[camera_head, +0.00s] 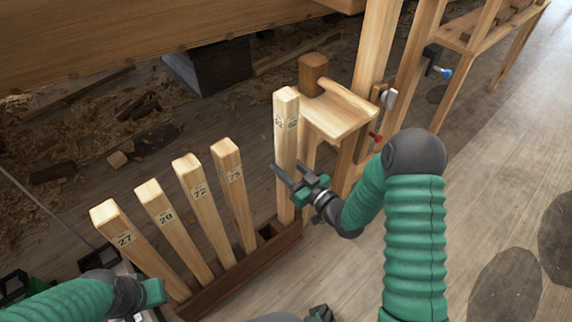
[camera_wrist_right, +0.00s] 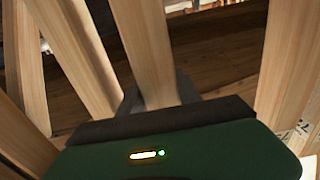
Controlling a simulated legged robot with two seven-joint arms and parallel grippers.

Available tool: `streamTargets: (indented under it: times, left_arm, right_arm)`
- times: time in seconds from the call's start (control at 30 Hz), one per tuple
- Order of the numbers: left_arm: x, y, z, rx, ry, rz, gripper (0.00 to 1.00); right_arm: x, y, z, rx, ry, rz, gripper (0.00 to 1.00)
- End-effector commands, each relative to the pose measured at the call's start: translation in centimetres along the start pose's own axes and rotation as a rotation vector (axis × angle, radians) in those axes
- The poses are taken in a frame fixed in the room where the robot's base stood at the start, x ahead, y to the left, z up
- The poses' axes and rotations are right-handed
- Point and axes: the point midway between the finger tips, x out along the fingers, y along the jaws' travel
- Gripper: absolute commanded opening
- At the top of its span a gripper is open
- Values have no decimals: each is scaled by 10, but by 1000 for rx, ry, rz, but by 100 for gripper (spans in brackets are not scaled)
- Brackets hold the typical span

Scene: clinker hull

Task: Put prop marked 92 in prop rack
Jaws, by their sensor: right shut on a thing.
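The prop marked 92 (camera_head: 286,135) is a pale, square wooden post standing nearly upright at the right end of the prop rack (camera_head: 240,283). My right gripper (camera_head: 284,178) is shut on it around mid-height, from the right. In the right wrist view the held prop (camera_wrist_right: 146,50) runs between the fingers. Its lower end meets the rack's right end in the picture; I cannot tell whether it is inside a slot. A dark empty slot (camera_head: 268,231) shows beside it. My left arm shows at lower left; its fingers cannot be made out.
Props marked 27 (camera_head: 135,245), 20 (camera_head: 172,228), 72 (camera_head: 203,208) and 75 (camera_head: 234,192) lean in the rack to the left. A wooden stand (camera_head: 340,118) with a mallet (camera_head: 315,75) is close behind the held prop. Open floor (camera_head: 480,190) lies to the right.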

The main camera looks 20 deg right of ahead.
Motion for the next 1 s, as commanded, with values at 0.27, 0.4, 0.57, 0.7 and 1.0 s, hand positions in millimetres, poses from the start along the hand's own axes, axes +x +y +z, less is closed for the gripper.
streamTargets:
  times: [0.27,0.4,0.57,0.7,1.0]
  left_arm:
    - [18,0,4,0,0,0,33]
    - [23,0,6,0,0,0,33]
    - [26,0,6,0,0,0,33]
    - [26,0,6,0,0,0,33]
    - [26,0,6,0,0,0,33]
  right_arm:
    - [0,0,23,-1,4,-1,0]
    - [0,0,31,-1,4,-1,0]
    - [0,0,34,-1,4,-1,0]
    - [0,0,35,-1,4,0,0]
    - [0,0,35,-1,3,0,0]
